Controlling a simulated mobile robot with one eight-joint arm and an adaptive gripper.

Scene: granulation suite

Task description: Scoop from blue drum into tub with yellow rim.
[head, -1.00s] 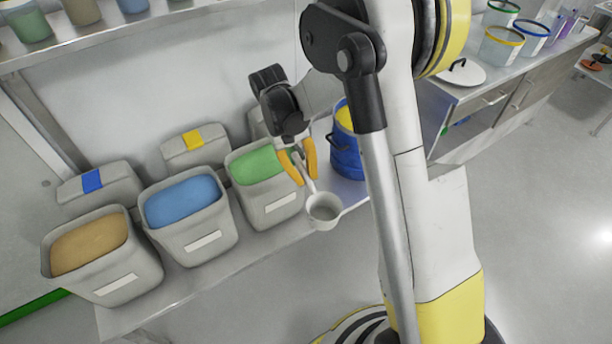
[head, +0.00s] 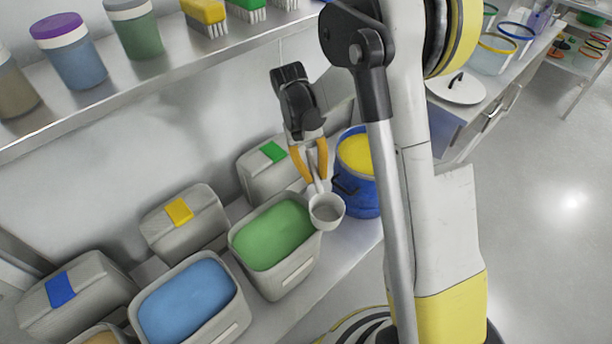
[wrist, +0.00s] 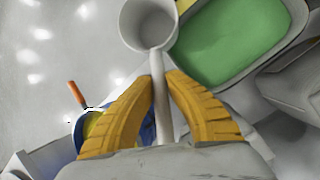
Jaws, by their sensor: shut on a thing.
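My gripper (head: 311,160) is shut on the handle of a pale grey scoop (head: 327,210). The scoop's cup looks empty; in the wrist view the cup (wrist: 149,22) points away beyond the yellow fingers (wrist: 158,92). The blue drum (head: 362,196), open with yellow material inside, stands just right of the scoop in the head view. It is partly hidden by my arm, and in the wrist view mostly by a finger. The tub with the yellow rim (head: 489,58) stands on the far counter at the upper right.
An open bin of green material (head: 297,278) is close below the scoop; one of blue (head: 236,323) is left of it. Lidded bins stand behind. A shelf (head: 150,82) with jars and brushes runs above. A white lid (head: 456,88) and a blue-rimmed tub (head: 516,32) are on the counter.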

